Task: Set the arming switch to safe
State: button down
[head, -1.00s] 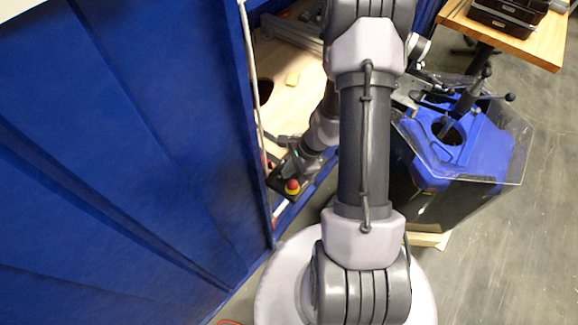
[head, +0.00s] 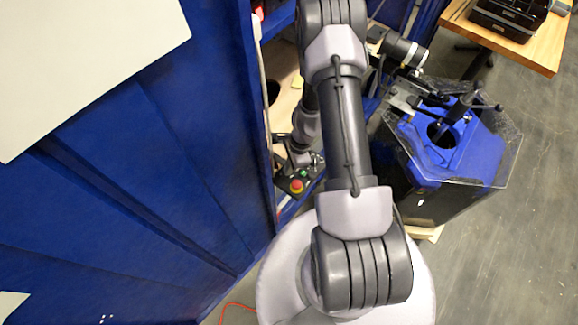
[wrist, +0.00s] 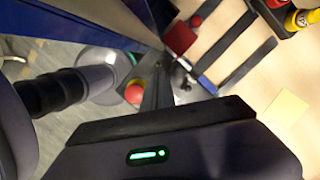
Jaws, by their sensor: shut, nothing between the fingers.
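The arming switch cannot be made out clearly in either view; my gripper may hide it. A dark control box with a red button on a yellow base (head: 297,186) sits low at the cabinet opening. The red button also shows in the wrist view (wrist: 133,94), just left of my fingers. My gripper (wrist: 163,62) is shut and empty, its fingers over the box area beside the button. In the head view my gripper (head: 302,164) is small and partly hidden, directly behind the red button.
A blue cabinet wall (head: 150,190) stands close on the left. A pale wooden board (wrist: 235,65) carries dark bars, a red block (wrist: 180,38) and a yellow piece (wrist: 286,110). A blue-topped bin with a clear cover (head: 475,150) stands right. Grey floor (head: 500,260) is open at lower right.

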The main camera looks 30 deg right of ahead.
jog(key=shift+p+v, duration=0.5)
jog(key=shift+v, duration=0.3)
jog(key=shift+w+a, duration=0.1)
jog(key=shift+a, duration=0.1)
